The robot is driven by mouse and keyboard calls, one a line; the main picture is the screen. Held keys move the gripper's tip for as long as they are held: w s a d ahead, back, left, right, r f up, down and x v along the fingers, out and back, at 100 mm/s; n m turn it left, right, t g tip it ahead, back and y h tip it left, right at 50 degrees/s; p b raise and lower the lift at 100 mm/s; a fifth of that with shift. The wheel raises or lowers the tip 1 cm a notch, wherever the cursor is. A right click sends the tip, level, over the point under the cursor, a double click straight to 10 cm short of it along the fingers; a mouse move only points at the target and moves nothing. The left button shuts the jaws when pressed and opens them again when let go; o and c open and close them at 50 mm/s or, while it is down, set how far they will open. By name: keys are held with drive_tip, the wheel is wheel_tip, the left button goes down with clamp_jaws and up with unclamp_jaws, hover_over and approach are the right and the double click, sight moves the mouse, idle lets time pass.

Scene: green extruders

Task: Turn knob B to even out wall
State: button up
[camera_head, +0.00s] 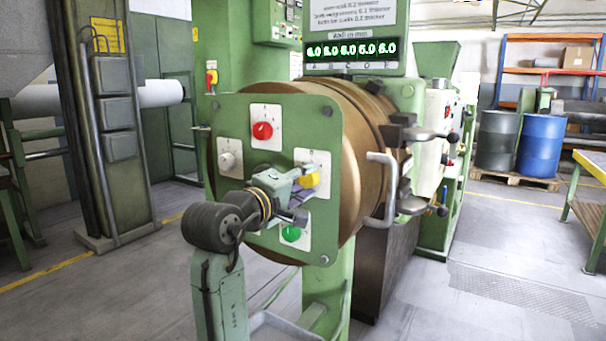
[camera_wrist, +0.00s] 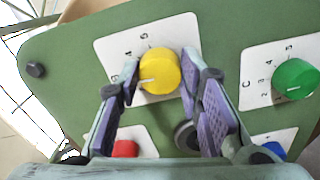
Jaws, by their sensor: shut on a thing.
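A yellow knob (camera_wrist: 160,72) sits on a white dial plate marked with numbers. Its own letter is hard to read; the plate of the green knob (camera_wrist: 295,78) reads C. My gripper (camera_wrist: 158,80) has its purple finger pads on either side of the yellow knob and is shut on it. The knob's white mark points left in the wrist view. In the head view the yellow knob (camera_head: 309,180) is at the right of the green panel (camera_head: 328,128), partly covered by my gripper. The lit display (camera_head: 351,51) above shows several readings near 5.0 or 6.0, too small to read surely.
A red knob (camera_head: 262,131) is at the top of the panel and a pale knob (camera_head: 229,161) at its left. A blue knob (camera_wrist: 274,150) shows at the wrist view's lower right. A metal handle (camera_head: 383,190) juts out right of the panel. Open floor lies to the right.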

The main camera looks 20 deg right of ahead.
drive_tip(key=shift+n, duration=0.5)
drive_tip(key=o, duration=1.2)
drive_tip(key=shift+c, duration=0.2)
drive_tip(key=v, duration=1.2)
